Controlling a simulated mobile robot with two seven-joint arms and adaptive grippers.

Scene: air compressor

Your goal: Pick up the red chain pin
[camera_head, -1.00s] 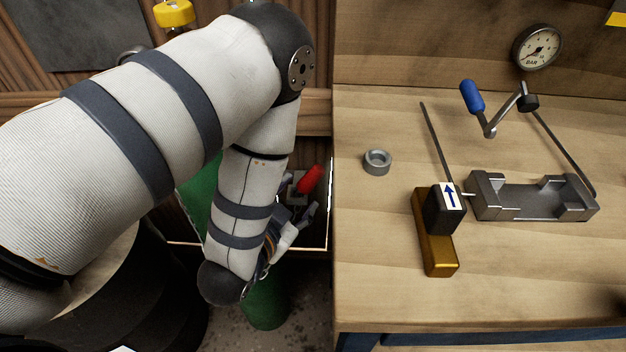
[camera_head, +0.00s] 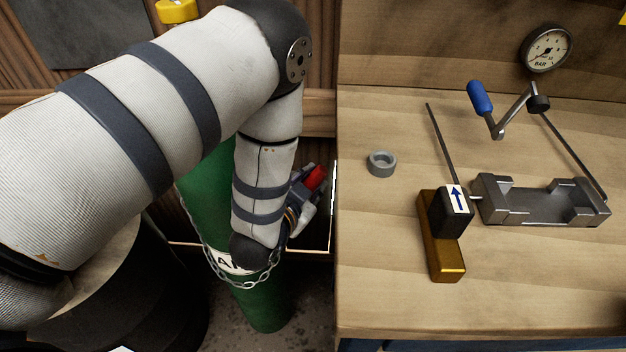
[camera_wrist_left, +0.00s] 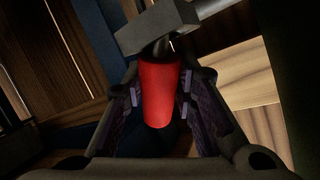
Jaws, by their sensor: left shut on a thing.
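The red chain pin (camera_wrist_left: 160,92) shows in the left wrist view as a red cylinder between my left gripper's two fingers (camera_wrist_left: 160,105). A grey metal bracket or fitting (camera_wrist_left: 155,28) is at its far end; I cannot tell whether the pin is still in it. In the head view the pin's red end (camera_head: 316,176) shows at my left gripper (camera_head: 306,198), beside the workbench's left edge. The gripper is shut on the pin. A chain (camera_head: 245,284) hangs around a green gas cylinder (camera_head: 208,195), partly hidden by my left arm. My right gripper is not in view.
The wooden workbench (camera_head: 375,260) fills the right side. On it are a grey ring (camera_head: 382,164), a brass and black block with a blue arrow (camera_head: 443,235), a metal vise-like fixture (camera_head: 540,203) and a blue-handled crank (camera_head: 480,97). A gauge (camera_head: 546,49) is behind.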

